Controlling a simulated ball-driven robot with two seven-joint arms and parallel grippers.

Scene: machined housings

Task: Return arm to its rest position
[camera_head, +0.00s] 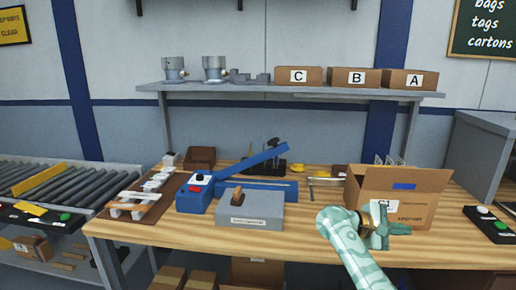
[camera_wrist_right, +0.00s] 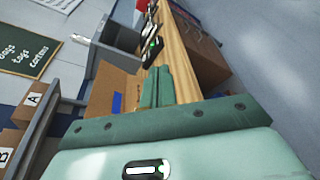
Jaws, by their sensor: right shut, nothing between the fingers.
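My right arm (camera_head: 350,250) comes in from the bottom right in the head view, pale green. Its right gripper (camera_head: 381,232) is over the front of the wooden bench, in front of an open cardboard carton (camera_head: 418,190). In the right wrist view the two green fingers (camera_wrist_right: 156,86) lie side by side, shut and empty. The carton (camera_wrist_right: 112,95) shows beside them there. I cannot tell whether the gripper touches it. My left gripper is not in view.
The wooden bench (camera_head: 290,246) holds a blue sealer (camera_head: 195,195) with a raised lever, a grey box (camera_head: 250,210) and a brown tray (camera_head: 128,203). A shelf (camera_head: 300,89) with housings and lettered boxes stands behind. A roller conveyor (camera_head: 55,180) is at left.

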